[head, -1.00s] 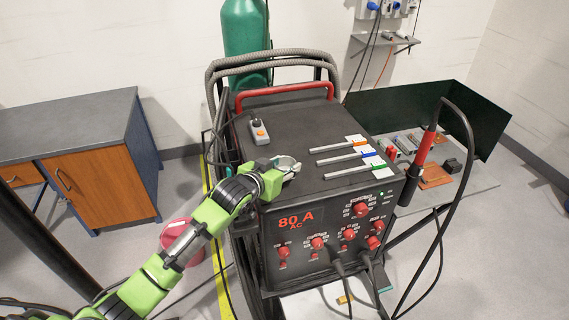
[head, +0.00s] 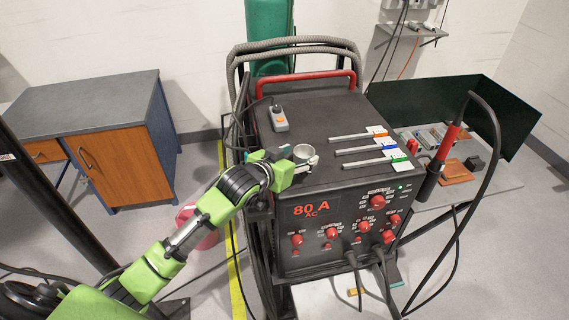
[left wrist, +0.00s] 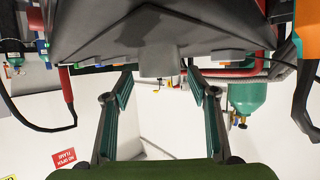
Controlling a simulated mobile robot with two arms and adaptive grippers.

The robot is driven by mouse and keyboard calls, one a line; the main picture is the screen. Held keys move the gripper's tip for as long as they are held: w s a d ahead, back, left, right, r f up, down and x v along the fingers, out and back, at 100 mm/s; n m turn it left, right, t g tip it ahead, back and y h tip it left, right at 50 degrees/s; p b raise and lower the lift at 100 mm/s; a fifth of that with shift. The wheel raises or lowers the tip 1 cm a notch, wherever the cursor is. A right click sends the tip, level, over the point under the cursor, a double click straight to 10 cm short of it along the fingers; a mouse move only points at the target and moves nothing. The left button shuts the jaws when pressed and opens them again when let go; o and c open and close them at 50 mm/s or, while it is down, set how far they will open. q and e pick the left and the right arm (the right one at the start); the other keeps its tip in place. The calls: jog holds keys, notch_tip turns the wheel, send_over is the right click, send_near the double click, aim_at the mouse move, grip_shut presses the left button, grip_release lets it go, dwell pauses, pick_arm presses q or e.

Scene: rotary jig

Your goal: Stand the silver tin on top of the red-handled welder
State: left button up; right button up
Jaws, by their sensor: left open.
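The welder (head: 345,190) is a dark box with a red handle (head: 305,77) at its back and "80 A" on its front. The small round silver tin (head: 303,152) stands upright on its top, near the front left edge. My left gripper (head: 300,164) is open right at the tin, on its near side. In the left wrist view, which is upside down, the two fingers (left wrist: 159,88) are spread wide with nothing between their tips. The grey tin (left wrist: 158,57) shows just beyond them, against the dark welder. My right gripper is not in view.
On the welder top lie a grey remote with an orange button (head: 279,119) and several coloured-end rods (head: 365,148) at the right. A torch with a cable (head: 440,155) hangs at the right side. A green gas cylinder (head: 268,30) stands behind. The welder top's middle is clear.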

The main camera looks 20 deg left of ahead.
pick_arm(q)
jog(key=b+v, duration=0.1)
jog(key=v, duration=0.7)
jog(key=shift+s+r, duration=0.1)
jog(key=shift+s, duration=0.2)
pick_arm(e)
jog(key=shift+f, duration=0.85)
